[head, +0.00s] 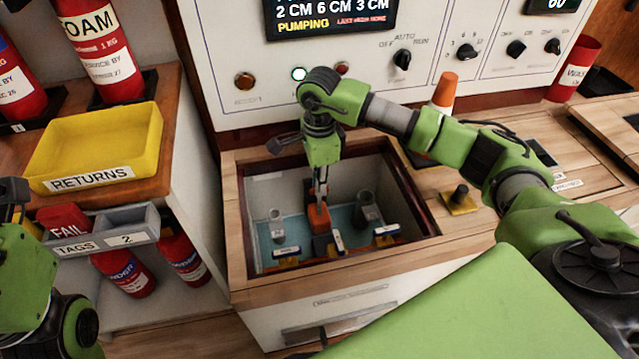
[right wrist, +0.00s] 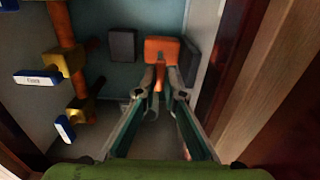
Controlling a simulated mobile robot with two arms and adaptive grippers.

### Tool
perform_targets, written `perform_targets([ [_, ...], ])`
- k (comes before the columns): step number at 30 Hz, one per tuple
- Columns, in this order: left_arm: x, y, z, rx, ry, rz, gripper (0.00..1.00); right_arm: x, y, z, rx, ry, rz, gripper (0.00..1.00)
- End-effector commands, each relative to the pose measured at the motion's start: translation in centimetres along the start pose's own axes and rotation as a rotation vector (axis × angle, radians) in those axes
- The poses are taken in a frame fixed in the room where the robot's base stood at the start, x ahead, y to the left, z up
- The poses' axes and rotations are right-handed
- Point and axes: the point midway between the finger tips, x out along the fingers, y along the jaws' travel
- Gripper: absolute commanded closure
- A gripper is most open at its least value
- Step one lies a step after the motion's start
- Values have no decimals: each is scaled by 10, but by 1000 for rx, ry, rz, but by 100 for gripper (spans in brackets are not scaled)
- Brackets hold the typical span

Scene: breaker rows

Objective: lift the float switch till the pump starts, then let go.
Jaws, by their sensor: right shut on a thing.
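The sump (head: 262,200) is an open well in the wooden counter, with pale walls and bluish water. My right gripper (head: 320,200) reaches down into it and is shut on an orange float (head: 319,218). In the right wrist view the fingertips (right wrist: 160,88) close on the lower part of the orange float (right wrist: 160,47). The panel display (head: 325,17) reads "2 CM 6 CM 3 CM" and "PUMPING" in yellow. A lamp (head: 299,74) below it glows whitish green. My left gripper (head: 12,198) shows only partly at the left edge; its fingers are unclear.
Grey cylinders (head: 276,226) and yellow brackets with blue-white labels (head: 386,231) stand in the sump close around the gripper. A yellow RETURNS tray (head: 97,145) and extinguishers (head: 95,45) are at left. An orange-and-white cone (head: 445,90) stands behind my right forearm.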

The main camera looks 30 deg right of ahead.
Motion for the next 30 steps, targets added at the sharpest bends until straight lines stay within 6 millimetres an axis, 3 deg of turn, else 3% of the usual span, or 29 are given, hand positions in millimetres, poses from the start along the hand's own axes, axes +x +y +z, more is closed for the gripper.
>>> perform_targets([
  [3, -1, -1, 2, -3, -19, -7, 58, -9, 0, 0, 0, 0, -1, 100],
  [13, -4, -1, 2, -3, -20, -8, 58, -8, 0, 0, 1, 0, -1, 100],
  [14, -4, -1, 2, -3, -20, -8, 58, -8, 0, 0, 1, 0, -1, 83],
  [15, -4, -1, 2, -3, -20, -8, 58, -8, 0, 0, 1, 0, -1, 74],
  [26, -3, -1, 1, -3, -16, -8, 58, -9, 0, 0, 1, -1, -1, 74],
  [30, -3, -1, 1, -3, -17, -8, 58, -23, -2, 0, 1, -2, -5, 74],
])
